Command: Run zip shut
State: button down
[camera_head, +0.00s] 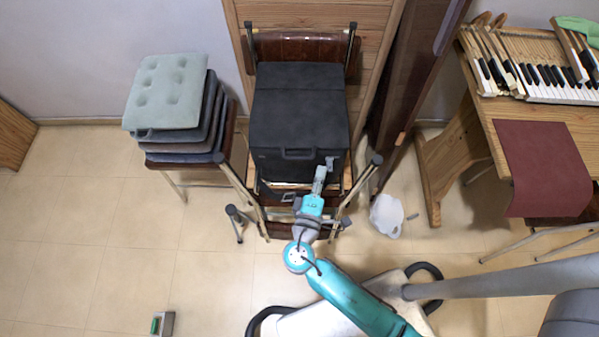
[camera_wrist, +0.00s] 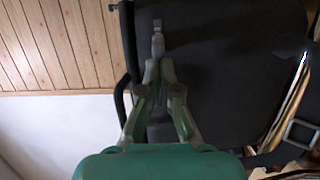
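A black box-shaped case (camera_head: 299,110) with a front handle sits on a brown chair; its dark side fills much of the wrist view (camera_wrist: 225,70). My gripper (camera_head: 321,178) is at the case's lower right front corner. In the wrist view my gripper's fingers (camera_wrist: 158,62) come together at the tips. A small grey metal tab, which looks like the zip pull (camera_wrist: 157,27), extends from between them against the black surface. The fingers look shut on it, though the contact is small and dark. The zip's line and how far it is open cannot be made out.
Metal chair legs (camera_head: 359,190) stand on both sides of my arm. Stacked cushions (camera_head: 168,92) sit on a stool at left. A table with piano keys (camera_head: 553,78) is at right. A white plastic item (camera_head: 386,214) lies on the floor. Open floor lies at left.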

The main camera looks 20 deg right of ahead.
jog(key=shift+s+d, duration=0.4)
jog(key=shift+d, duration=0.5)
jog(key=shift+s, duration=0.1)
jog(key=v, duration=1.2)
jog(key=shift+w+a, duration=0.2)
jog(key=shift+a, duration=0.05)
